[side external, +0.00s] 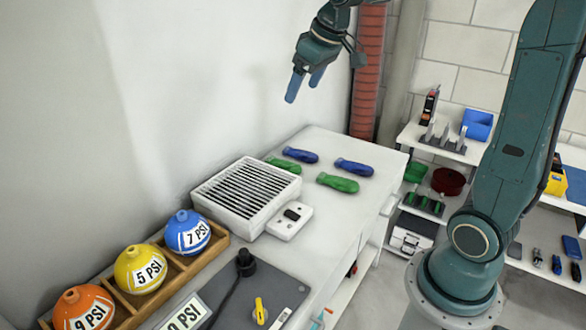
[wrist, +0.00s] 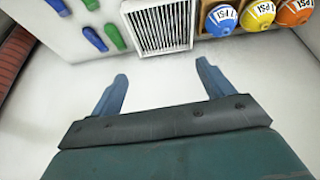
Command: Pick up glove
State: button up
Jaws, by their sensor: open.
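I cannot make out a glove in either view. My gripper (side external: 303,86) hangs in the air near the white wall, above the far part of the workbench. Its two blue fingers point down and are apart. In the wrist view my gripper (wrist: 162,72) is open, with nothing between its fingers.
Labelled balls sit in a wooden tray (side external: 215,247). Shelves (side external: 411,134) with small items stand behind right.

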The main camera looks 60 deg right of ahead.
jog(key=w+d+f, duration=0.5)
jog(key=w+d, duration=0.3)
jog(key=d, duration=0.2)
send_over(312, 154)
jog(key=s, duration=0.2)
jog(key=shift+y, duration=0.3)
jog(key=shift+s+f, duration=0.15)
jog(key=shift+f, duration=15.3)
jog(key=shift+x, duration=2.6)
jog(key=shift+s, duration=0.1)
jog(key=c, duration=1.1)
